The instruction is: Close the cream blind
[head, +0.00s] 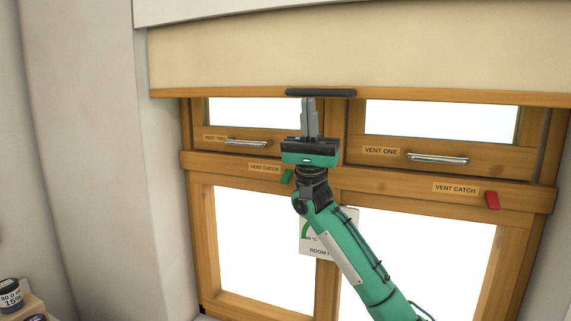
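The cream blind (350,48) hangs across the top of the window, partly lowered. Its wooden bottom rail (450,97) sits just above the vent panes. A dark bar handle (321,92) is at the middle of the rail. My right gripper (309,100) points up at this handle from below, its fingers close together at the handle's left half. The fingertips meet or overlap the handle, and I cannot tell whether they grip it. My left gripper is not in view.
The wooden window frame has two vents with metal handles, vent two (246,143) and vent one (437,158). A green catch (287,176) and a red catch (492,200) sit below them. A room gauge card (318,244) hangs behind my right arm. Jars (10,295) stand at lower left.

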